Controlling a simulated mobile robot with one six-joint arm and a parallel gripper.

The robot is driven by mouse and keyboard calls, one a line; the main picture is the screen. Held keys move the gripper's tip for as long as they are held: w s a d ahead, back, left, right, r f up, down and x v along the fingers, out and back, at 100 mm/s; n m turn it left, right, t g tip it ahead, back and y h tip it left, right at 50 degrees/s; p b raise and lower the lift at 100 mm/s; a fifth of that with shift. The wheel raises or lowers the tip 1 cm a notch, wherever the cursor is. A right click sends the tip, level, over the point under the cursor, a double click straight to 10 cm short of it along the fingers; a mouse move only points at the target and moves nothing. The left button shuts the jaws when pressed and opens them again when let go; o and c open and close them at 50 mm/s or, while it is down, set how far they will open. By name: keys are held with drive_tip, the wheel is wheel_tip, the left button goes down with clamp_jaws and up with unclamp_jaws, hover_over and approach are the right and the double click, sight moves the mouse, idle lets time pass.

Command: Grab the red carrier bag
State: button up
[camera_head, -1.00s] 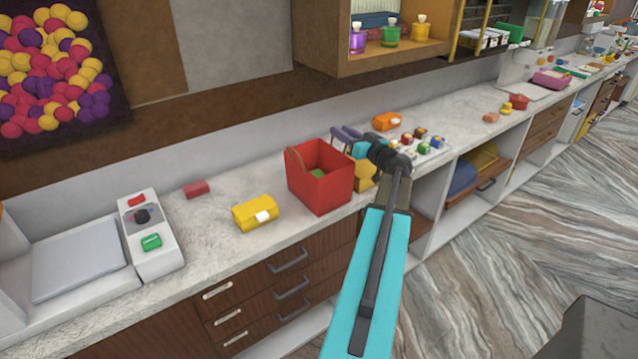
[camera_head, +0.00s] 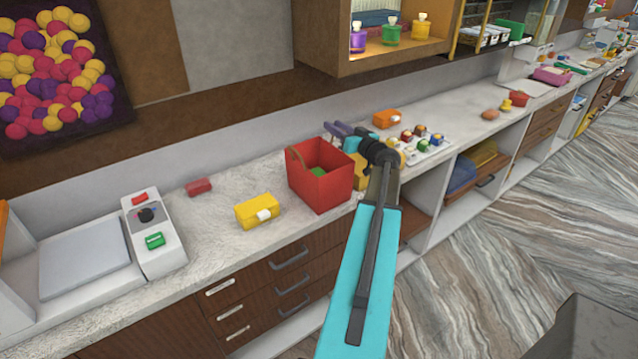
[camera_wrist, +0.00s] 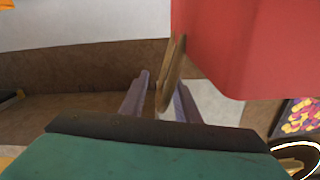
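The red carrier bag (camera_head: 322,188) stands upright on the counter in the head view, open at the top with something green inside. In the wrist view the bag's red wall (camera_wrist: 240,45) fills the upper right. The tan handle (camera_wrist: 172,75) appears between the two fingertips of my gripper (camera_wrist: 160,90), nearer the right one. The fingers are apart, and I cannot tell whether either touches the handle.
A yellow box (camera_head: 257,211) lies left of the bag, and a small red block (camera_head: 198,187) behind it. A scale (camera_head: 90,260) stands farther left. An orange box (camera_head: 387,118) and a tray of small coloured pieces (camera_head: 432,150) are to the right. A wall shelf (camera_head: 380,60) hangs above.

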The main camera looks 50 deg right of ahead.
clamp_jaws()
drive_tip(key=shift+r, duration=0.2)
drive_tip(key=shift+r+b, duration=1.15)
drive_tip(key=shift+r, duration=0.15)
drive_tip(key=shift+s+a+r, duration=0.1)
drive_tip(key=shift+s+r, duration=0.05)
drive_tip(key=shift+r, duration=0.1)
drive_tip(key=s+a+r+b, duration=0.1)
drive_tip(key=s+a+b, duration=0.6)
drive_tip(key=s+a, duration=0.3)
drive_tip(key=shift+a+r, duration=0.25)
drive_tip(key=shift+a, duration=0.75)
